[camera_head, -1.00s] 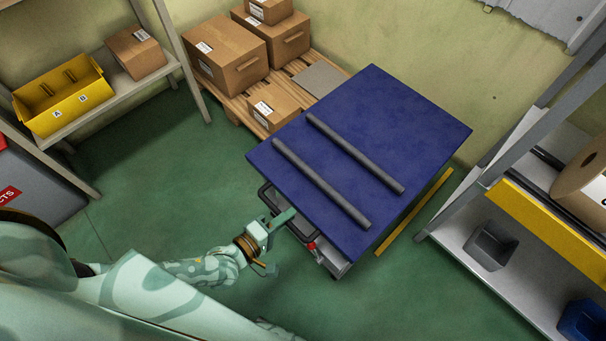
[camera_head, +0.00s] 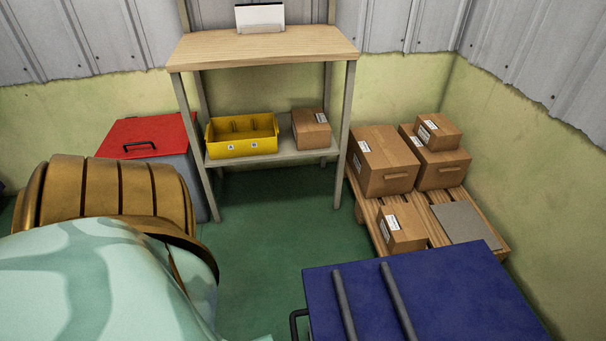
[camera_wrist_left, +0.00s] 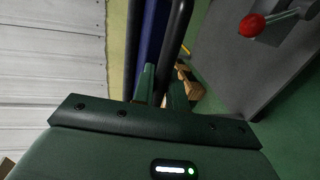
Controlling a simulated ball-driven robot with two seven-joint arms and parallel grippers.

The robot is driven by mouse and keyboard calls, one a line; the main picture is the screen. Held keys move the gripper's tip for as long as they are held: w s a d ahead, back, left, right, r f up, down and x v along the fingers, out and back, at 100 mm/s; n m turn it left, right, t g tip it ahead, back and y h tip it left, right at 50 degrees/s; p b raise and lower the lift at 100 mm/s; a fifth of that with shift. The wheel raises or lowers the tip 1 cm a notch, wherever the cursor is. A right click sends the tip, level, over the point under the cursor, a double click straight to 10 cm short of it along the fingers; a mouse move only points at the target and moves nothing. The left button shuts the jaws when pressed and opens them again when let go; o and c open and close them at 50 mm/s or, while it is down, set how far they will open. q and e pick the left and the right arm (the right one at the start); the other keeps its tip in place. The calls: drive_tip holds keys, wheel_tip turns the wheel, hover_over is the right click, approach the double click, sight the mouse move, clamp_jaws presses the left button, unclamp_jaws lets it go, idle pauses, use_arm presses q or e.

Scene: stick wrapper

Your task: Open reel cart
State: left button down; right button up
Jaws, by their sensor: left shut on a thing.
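The reel cart is in the head view at the lower right, with a flat dark blue top (camera_head: 440,295) cut off by the bottom edge. Two dark grey bars (camera_head: 397,300) lie along the top. A piece of its black handle (camera_head: 296,322) shows at its left side. In the left wrist view my left gripper (camera_wrist_left: 162,85) is shut on the black handle bar (camera_wrist_left: 176,45), which runs up between the fingers. A red knob on a metal lever (camera_wrist_left: 252,25) sits on a grey panel to the right. My right gripper is not in view.
A pallet (camera_head: 437,243) with several cardboard boxes stands behind the cart. A shelf (camera_head: 265,172) holds a yellow bin (camera_head: 242,147) and a box. A red-lidded grey bin (camera_head: 152,127) is at left. Green floor (camera_head: 262,250) is clear between shelf and cart.

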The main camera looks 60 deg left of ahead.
use_arm(q)
drive_tip(key=c, duration=1.5)
unclamp_jaws()
